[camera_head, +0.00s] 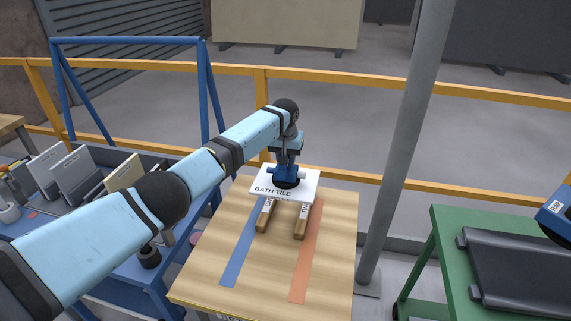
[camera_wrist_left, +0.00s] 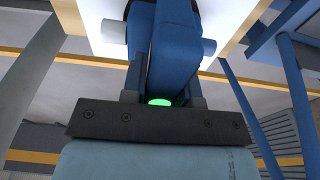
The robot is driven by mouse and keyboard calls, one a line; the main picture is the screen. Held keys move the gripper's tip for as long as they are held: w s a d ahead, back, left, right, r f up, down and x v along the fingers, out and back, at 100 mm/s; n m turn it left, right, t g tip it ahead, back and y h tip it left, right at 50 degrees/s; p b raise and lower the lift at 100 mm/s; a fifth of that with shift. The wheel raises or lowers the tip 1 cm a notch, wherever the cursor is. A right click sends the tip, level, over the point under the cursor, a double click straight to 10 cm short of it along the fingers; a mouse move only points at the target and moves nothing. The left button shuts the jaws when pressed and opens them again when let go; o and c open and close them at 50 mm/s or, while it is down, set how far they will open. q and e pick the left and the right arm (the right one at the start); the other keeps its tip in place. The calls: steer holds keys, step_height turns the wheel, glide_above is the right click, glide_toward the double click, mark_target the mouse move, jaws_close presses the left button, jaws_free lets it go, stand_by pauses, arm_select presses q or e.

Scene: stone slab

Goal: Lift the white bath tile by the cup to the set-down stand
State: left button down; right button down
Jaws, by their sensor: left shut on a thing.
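The white bath tile (camera_head: 303,192), lettered BATH TILE on its front edge, lies about level over the far ends of two wooden bars (camera_head: 299,228) on the wooden table; whether it touches them I cannot tell. The blue cup (camera_head: 287,172) with a dark round base stands on top of the tile. My left gripper (camera_head: 287,158) is shut on the cup's blue body from above. In the left wrist view the fingers (camera_wrist_left: 163,92) flank the cup (camera_wrist_left: 175,45), a green light shows between them, and the tile (camera_wrist_left: 98,22) is beyond. My right gripper is not identifiable.
The wooden tabletop (camera_head: 200,285) has blue (camera_head: 240,250) and orange (camera_head: 305,260) strips. A blue rack with upright slabs (camera_head: 75,180) stands left. A grey post (camera_head: 400,150) rises just right of the table. A green bench (camera_head: 430,275) with a dark slab is farther right. Yellow rails run behind.

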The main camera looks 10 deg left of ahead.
arm_select(q)
steer(key=shift+r, duration=0.2)
stand_by(0.3)
steer(key=shift+p, duration=0.45)
steer(key=shift+f, duration=0.25)
steer(key=shift+f+b, duration=2.25)
steer(key=shift+f, duration=1.6)
steer(key=shift+f, duration=0.2)
steer(key=shift+f+b, duration=0.9)
steer(key=shift+f, duration=0.6)
